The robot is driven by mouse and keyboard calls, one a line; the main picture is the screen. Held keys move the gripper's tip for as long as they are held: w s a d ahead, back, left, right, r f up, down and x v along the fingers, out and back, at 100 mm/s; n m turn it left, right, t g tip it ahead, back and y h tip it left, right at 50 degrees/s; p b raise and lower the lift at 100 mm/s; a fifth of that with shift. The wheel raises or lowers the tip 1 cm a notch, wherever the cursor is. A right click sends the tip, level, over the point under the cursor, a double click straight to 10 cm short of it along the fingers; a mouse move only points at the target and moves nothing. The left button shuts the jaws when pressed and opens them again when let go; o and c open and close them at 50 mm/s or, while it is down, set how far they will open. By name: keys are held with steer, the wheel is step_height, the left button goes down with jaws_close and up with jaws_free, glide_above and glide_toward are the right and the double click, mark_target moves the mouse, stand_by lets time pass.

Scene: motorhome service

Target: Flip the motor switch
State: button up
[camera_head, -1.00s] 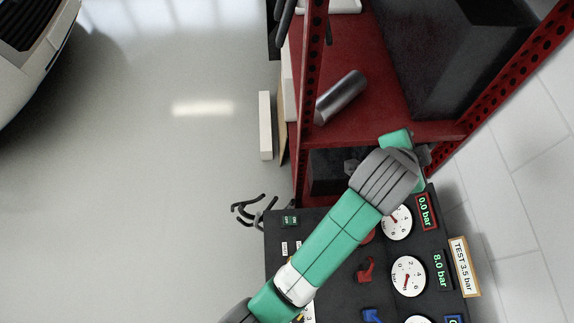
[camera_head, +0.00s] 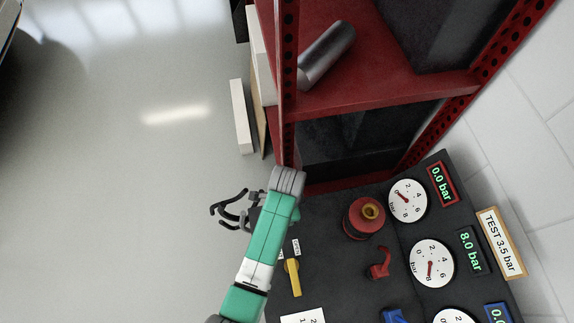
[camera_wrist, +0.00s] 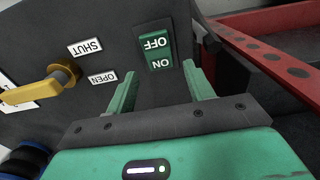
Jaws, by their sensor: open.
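The motor switch (camera_wrist: 156,50) is a green rocker marked OFF and ON on the dark panel, seen upside down in the wrist view. Which half is pressed in is hard to tell. My gripper (camera_wrist: 162,86) is open, with its two green fingers apart and nothing between them. The fingers point towards the panel just short of the switch, which shows beyond the gap between them. Whether they touch the panel is unclear. In the head view my arm hides the switch and most of the gripper.
A yellow lever (camera_head: 292,277) with SHUT and OPEN labels (camera_wrist: 103,77) sits beside the switch. A red knob (camera_head: 364,219), a red valve (camera_head: 379,263) and gauges (camera_head: 408,200) are further right. A red shelf rack (camera_head: 400,93) stands behind.

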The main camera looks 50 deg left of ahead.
step_height(320, 180, down, 2)
steer(key=shift+f+b, duration=0.2)
steer(key=shift+b, duration=0.1)
steer(key=shift+r, duration=0.1)
steer(key=c, duration=1)
steer(key=p, duration=0.1)
steer(key=r+t+p, duration=0.1)
steer(key=p, duration=0.1)
steer(key=shift+s+a+h, duration=0.1)
steer(key=shift+s+h, duration=0.2)
steer(key=shift+s+a+f+t+h+p, duration=0.15)
steer(key=shift+t+h, duration=0.2)
steer(key=shift+t, duration=0.35)
steer(key=shift+w+a+f+t+h+p, duration=0.15)
steer(key=shift+t+h, duration=0.2)
steer(key=shift+t, duration=0.35)
steer(key=shift+s+d, duration=0.1)
steer(key=o, duration=1)
